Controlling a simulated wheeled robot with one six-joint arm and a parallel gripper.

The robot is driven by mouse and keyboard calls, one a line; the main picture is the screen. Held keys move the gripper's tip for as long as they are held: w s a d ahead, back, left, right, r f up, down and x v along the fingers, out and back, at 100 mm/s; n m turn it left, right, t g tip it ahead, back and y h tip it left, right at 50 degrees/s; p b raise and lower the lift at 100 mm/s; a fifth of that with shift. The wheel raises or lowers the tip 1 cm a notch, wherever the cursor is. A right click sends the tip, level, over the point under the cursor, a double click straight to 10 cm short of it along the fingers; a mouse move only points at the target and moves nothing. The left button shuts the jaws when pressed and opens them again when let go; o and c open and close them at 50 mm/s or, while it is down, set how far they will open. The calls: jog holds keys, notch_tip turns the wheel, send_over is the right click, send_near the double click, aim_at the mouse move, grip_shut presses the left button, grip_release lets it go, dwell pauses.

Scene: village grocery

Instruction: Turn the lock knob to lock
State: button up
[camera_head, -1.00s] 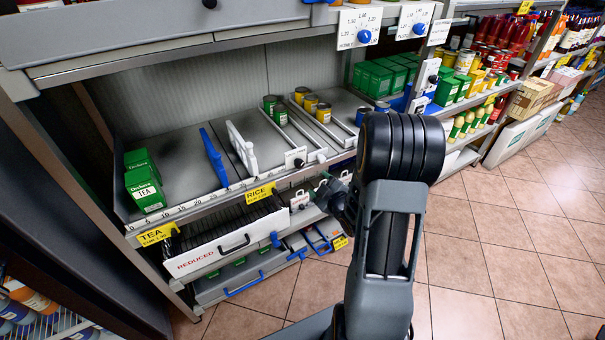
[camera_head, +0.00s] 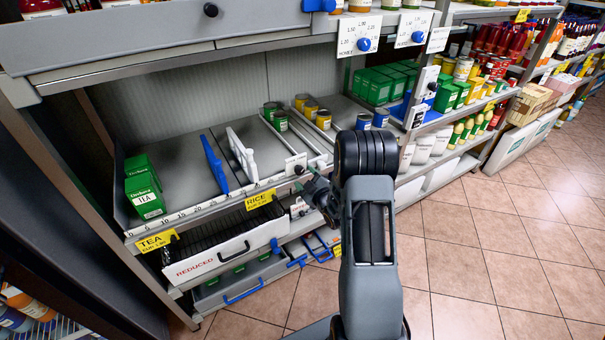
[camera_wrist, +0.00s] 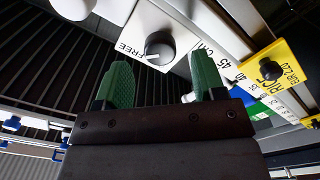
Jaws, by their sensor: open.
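The lock knob (camera_wrist: 160,47) is a dark round knob on a white plate in the wrist view. Its white pointer mark is toward the word FREE; the other label is partly cut off. My gripper (camera_wrist: 161,62) has two green fingers, set apart, with the knob showing beyond and between the fingertips. I cannot tell whether they touch it. In the head view my gripper (camera_head: 316,190) is beside the shelf edge, close to a small white plate (camera_head: 299,207) below the shelf, likely the knob's plate. The knob itself is hard to make out there.
A REDUCED drawer (camera_head: 220,258) with a dark slatted inside stands partly open below the shelf. A yellow RICE tag (camera_head: 260,200) hangs on the shelf edge near my gripper. Another white plate with a dark knob (camera_head: 298,169) is above. The tiled floor (camera_head: 480,260) at right is clear.

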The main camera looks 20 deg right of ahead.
aim_at(299, 170)
jog(key=shift+w+a, duration=0.2)
jog(key=shift+w, duration=1.15)
jog(key=shift+c, duration=0.2)
jog(key=c, duration=0.9)
jog(key=shift+f, duration=0.1)
